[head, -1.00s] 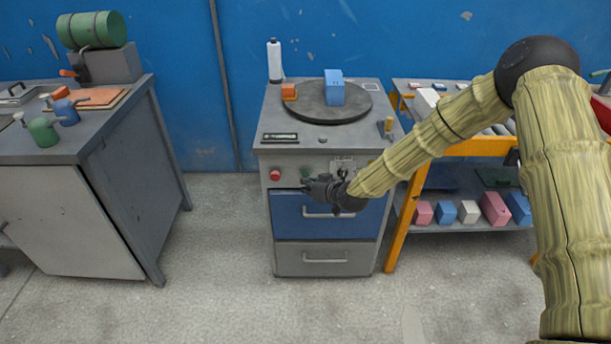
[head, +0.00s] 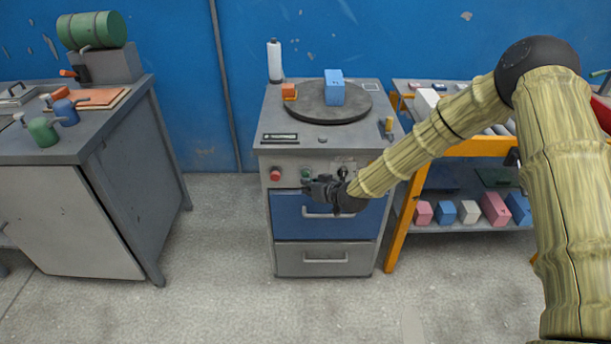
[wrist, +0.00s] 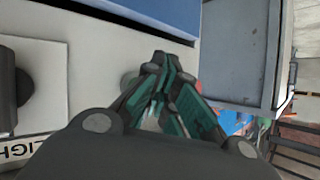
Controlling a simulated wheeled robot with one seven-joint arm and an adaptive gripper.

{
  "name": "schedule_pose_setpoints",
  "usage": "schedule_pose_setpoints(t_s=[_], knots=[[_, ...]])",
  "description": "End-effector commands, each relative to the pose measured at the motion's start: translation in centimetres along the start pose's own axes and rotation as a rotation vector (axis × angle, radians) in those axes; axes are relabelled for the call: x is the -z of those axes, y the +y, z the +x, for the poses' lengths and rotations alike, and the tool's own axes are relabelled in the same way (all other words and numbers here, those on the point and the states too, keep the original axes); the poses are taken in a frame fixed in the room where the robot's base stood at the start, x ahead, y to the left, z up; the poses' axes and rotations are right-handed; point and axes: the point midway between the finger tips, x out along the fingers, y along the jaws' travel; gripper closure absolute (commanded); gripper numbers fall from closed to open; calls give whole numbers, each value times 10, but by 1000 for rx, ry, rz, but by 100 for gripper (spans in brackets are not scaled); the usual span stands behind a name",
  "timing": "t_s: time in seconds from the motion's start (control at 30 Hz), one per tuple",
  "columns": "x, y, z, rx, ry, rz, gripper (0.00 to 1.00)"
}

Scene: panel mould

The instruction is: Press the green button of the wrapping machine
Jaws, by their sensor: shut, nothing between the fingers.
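The wrapping machine (head: 290,222) is a grey cabinet with a blue drawer and a round turntable on top. Its green button (head: 306,172) sits on the front panel, right of a red button (head: 275,174). My gripper (head: 307,187) is shut and empty, in front of the panel, with its tips just below the green button in the head view. In the wrist view the shut fingers (wrist: 158,60) largely cover the green button (wrist: 128,79), of which a small edge shows at their left. I cannot tell whether they touch it.
A dark knob (wrist: 24,87) is on the panel. An orange-framed rack (head: 400,222) stands close on the right, a grey bench (head: 125,150) on the left, with clear floor between.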

Motion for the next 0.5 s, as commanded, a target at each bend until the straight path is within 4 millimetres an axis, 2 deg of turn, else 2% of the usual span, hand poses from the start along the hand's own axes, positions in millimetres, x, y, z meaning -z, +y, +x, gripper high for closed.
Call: schedule_pose_setpoints(t_s=[0.5], knots=[[4, 4, 6, 0, 0, 0, 100]])
